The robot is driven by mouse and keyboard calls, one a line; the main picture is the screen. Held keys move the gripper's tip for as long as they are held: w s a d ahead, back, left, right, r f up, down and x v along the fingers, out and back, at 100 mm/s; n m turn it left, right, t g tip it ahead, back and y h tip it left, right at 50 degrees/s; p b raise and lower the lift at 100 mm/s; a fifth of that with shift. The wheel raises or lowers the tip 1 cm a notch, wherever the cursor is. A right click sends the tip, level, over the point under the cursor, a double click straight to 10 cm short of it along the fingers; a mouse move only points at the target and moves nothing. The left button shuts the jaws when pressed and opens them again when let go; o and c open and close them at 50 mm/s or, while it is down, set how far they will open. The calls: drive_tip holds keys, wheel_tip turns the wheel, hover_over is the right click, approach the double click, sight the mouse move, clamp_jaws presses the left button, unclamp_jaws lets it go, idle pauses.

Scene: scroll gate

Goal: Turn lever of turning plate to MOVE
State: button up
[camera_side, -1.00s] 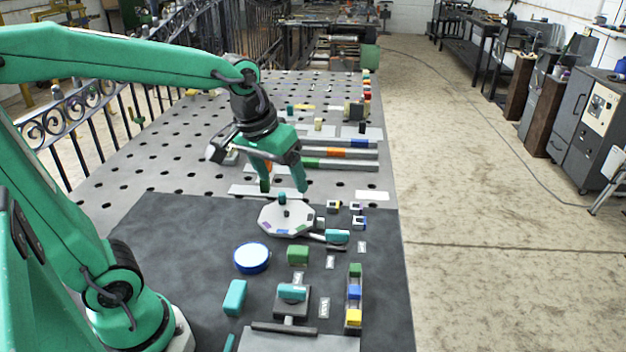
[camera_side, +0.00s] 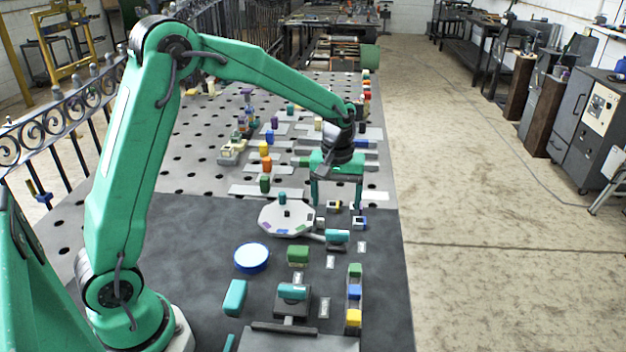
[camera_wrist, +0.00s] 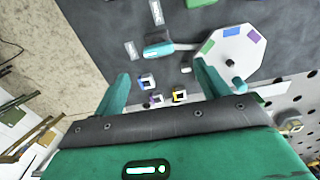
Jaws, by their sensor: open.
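The turning plate (camera_side: 286,217) is a white octagon with coloured patches and a teal peg, on the dark mat. Its lever, with a teal handle (camera_side: 338,237), points right; in the wrist view the handle (camera_wrist: 158,51) lies left of the plate (camera_wrist: 234,55). Small light label tiles lie near the handle, one to its right (camera_side: 361,247) and one below it (camera_side: 330,262); I cannot read which says MOVE. My gripper (camera_side: 337,205) is open and empty, pointing down, beyond the handle and right of the plate. Its fingers also show in the wrist view (camera_wrist: 161,72).
Small square blocks with holes (camera_side: 356,207) stand close under my gripper. A green block (camera_side: 298,255), a blue-rimmed round dish (camera_side: 252,258) and a second teal-handled lever (camera_side: 292,292) are nearer. A column of coloured blocks (camera_side: 354,292) stands at the right. Several bolts stand beyond the plate.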

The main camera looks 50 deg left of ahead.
sight(337, 231)
drive_tip(key=shift+w+f, duration=0.45)
drive_tip(key=shift+f, duration=0.35)
drive_tip(key=shift+f, duration=0.15)
drive_tip(key=shift+f, duration=3.75)
drive_tip(key=c, duration=1)
